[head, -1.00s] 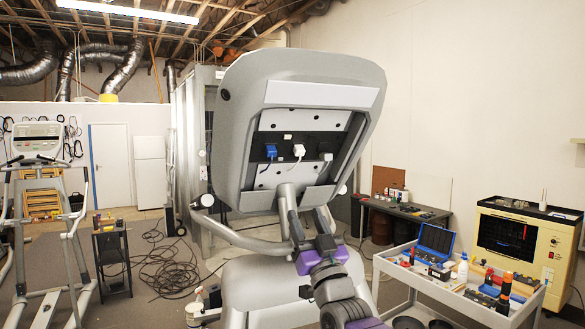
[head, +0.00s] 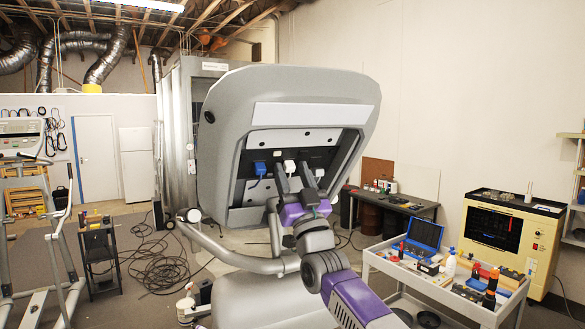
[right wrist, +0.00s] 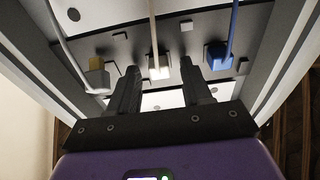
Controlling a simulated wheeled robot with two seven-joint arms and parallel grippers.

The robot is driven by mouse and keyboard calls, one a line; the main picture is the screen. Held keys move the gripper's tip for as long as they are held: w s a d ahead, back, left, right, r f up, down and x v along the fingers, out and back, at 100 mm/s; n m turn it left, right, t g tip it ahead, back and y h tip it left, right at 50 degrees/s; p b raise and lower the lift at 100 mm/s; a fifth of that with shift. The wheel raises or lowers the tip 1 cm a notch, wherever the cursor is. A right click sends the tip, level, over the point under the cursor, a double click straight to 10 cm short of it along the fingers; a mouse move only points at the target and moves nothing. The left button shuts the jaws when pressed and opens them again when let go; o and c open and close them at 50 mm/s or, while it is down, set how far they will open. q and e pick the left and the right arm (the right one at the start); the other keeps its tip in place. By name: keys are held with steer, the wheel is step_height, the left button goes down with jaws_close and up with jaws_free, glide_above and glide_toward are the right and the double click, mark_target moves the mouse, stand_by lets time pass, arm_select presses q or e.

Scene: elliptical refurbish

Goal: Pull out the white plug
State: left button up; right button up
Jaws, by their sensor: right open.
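The white plug (head: 290,166) sits in the middle of the dark socket strip inside the open back of the grey console (head: 222,135). In the right wrist view the white plug (right wrist: 159,68) shows with its pale cable, between my finger lines. My right gripper (head: 293,176) is open, its fingers pointing up toward the plug from below. In the right wrist view the right gripper (right wrist: 159,80) has one finger to each side of the plug; I cannot tell whether they touch it. My left gripper is not in view.
A blue plug (head: 260,168) with a blue cable (right wrist: 231,28) is beside the white one. Another plug (right wrist: 97,76) with a grey cable is on the other side. The console's panel edges surround the recess. A tool cart (head: 375,262) stands at the right.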

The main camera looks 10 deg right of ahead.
steer(key=shift+w, duration=0.1)
jaws_close()
steer(key=shift+f, duration=0.1)
stand_by(0.3)
steer(key=shift+s+f+b, duration=0.3)
steer(key=shift+f+b, duration=0.05)
steer(key=shift+b, duration=0.5)
steer(key=shift+s+d+f+b, duration=0.1)
steer(key=shift+s+f+b, duration=0.2)
steer(key=shift+b, duration=0.35)
steer(key=shift+w, duration=0.1)
steer(key=shift+c, duration=2.2)
jaws_free()
steer(key=o, duration=0.4)
steer(key=shift+s+r, duration=0.15)
steer(key=shift+s, duration=0.15)
steer(key=shift+o, duration=0.2)
